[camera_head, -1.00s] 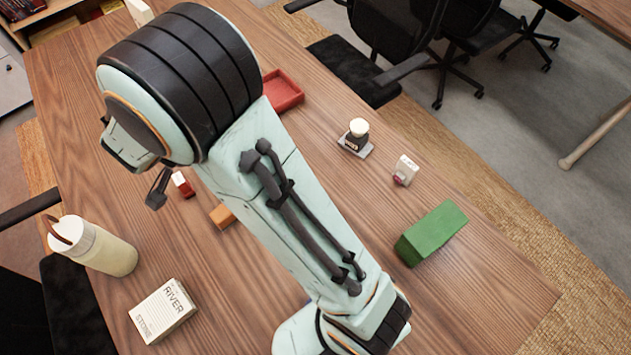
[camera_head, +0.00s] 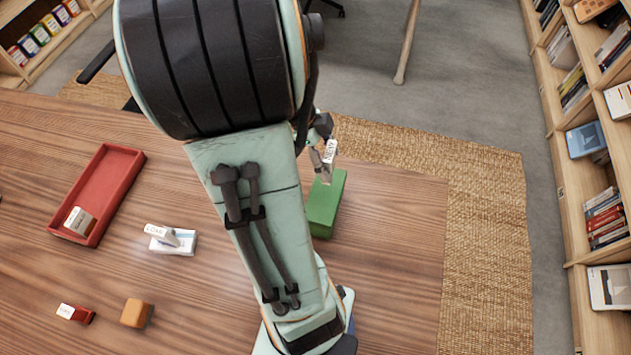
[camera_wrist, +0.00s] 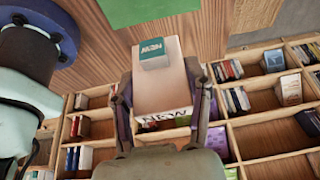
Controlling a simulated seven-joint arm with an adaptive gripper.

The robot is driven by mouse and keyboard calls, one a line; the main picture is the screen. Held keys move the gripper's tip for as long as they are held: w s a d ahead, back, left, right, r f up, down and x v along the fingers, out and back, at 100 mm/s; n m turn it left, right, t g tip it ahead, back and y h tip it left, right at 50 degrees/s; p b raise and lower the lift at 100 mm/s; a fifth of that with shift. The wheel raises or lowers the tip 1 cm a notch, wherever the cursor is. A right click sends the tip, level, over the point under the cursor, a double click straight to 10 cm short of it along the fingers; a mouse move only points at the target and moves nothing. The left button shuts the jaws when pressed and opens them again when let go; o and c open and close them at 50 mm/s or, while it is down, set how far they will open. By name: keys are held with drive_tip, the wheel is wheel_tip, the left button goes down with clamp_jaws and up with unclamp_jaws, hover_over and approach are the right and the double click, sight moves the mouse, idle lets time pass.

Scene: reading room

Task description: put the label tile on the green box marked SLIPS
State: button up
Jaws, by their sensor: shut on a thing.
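The green box (camera_head: 327,203) rests on the wooden table, partly behind my arm; no SLIPS marking is readable. It shows as a green patch at the top of the wrist view (camera_wrist: 145,10). My gripper (camera_head: 327,160) is over the far end of the box. In the wrist view my gripper (camera_wrist: 160,110) is shut on a pale block (camera_wrist: 160,88) with dark NEW lettering near the fingers and a teal NEW face at its far end. I cannot tell whether this is the label tile, or whether it touches the box.
A red tray (camera_head: 62,207) holds a small tan and white item. A white piece marked LOAN (camera_head: 158,232) stands on a white and blue pad (camera_head: 184,246). A red piece with a white label (camera_head: 75,313) and an orange block (camera_head: 137,313) are nearer. Bookshelves (camera_head: 560,180) stand right.

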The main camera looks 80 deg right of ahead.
drive_tip(key=f, duration=0.8)
drive_tip(key=shift+s, duration=0.25)
drive_tip(key=o, duration=1.2)
drive_tip(key=shift+c, duration=0.2)
drive_tip(key=v, duration=1.2)
drive_tip(key=shift+r, duration=0.15)
